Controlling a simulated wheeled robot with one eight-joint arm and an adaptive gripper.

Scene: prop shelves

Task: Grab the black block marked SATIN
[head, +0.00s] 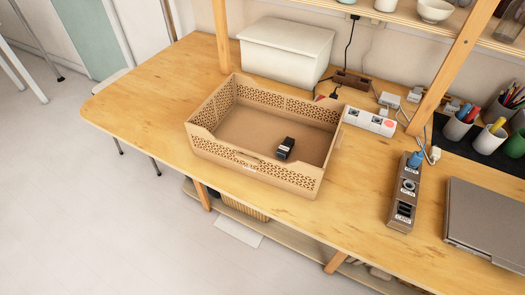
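A small black block (285,149) lies inside a brown basket (214,158) with patterned, pierced walls on the wooden table. It is near the basket's front wall, right of the middle. It has a pale patch that may be a label, but the lettering is too small to read, so I cannot confirm SATIN. Nothing touches the block except the basket floor. My gripper is not in view.
A white lidded box (286,48) stands behind the basket. A white power strip (370,121) lies to its right. Further right are a brown holder (405,190) with small labelled items, a closed laptop (488,222) and pencil cups (457,127). The table's left end (140,100) is clear.

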